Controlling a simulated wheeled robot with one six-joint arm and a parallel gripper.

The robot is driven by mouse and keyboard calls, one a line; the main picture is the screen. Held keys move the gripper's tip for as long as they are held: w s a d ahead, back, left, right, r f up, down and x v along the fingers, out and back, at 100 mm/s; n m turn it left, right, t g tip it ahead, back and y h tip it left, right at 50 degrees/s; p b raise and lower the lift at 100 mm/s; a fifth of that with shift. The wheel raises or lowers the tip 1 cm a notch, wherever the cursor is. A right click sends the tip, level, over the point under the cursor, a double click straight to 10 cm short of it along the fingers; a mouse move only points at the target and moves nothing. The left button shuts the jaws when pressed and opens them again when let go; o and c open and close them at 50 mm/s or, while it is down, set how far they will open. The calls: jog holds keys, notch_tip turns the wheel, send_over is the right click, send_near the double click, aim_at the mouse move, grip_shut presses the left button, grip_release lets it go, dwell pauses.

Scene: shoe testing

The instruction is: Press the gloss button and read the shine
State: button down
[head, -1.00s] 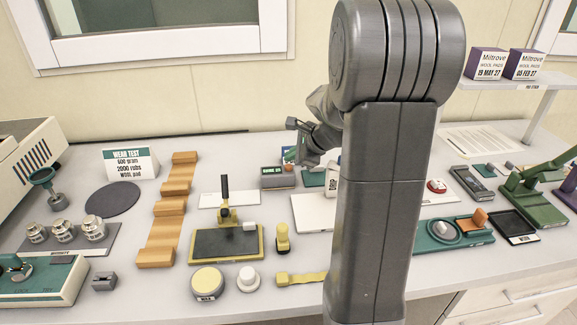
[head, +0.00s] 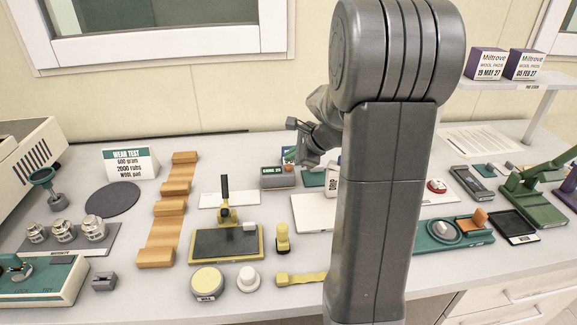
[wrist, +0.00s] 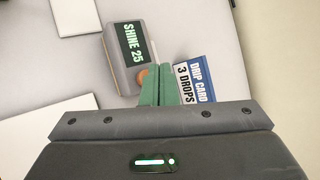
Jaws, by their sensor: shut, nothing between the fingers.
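The gloss meter (wrist: 122,65) is a small grey box with a dark display that reads "SHINE 25" in green letters. It also shows in the head view (head: 278,181), behind the middle of the bench. Its round orange-brown button (wrist: 143,77) is partly hidden by my gripper's green fingers. My gripper (wrist: 158,72) is shut and empty, with its tips right at the button. I cannot tell whether the tips press on it. In the head view my gripper (head: 290,156) is over the back of the meter, partly hidden by my arm.
A white plate (head: 312,213) lies in front of the meter. A yellow-framed black pad (head: 226,243) with an upright handle and a stepped wooden rack (head: 169,210) are to the left.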

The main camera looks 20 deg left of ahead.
jog(key=shift+f, duration=0.1)
jog(key=shift+f, duration=0.3)
jog(key=shift+f+b, duration=0.5)
jog(key=shift+b, duration=0.05)
dwell(0.6)
jog(key=shift+r, duration=0.15)
jog(key=shift+r+p, duration=0.8)
jog(key=shift+p, duration=0.1)
notch_tip(320, 180, up, 5)
jog(key=p, duration=0.4)
dwell(0.8)
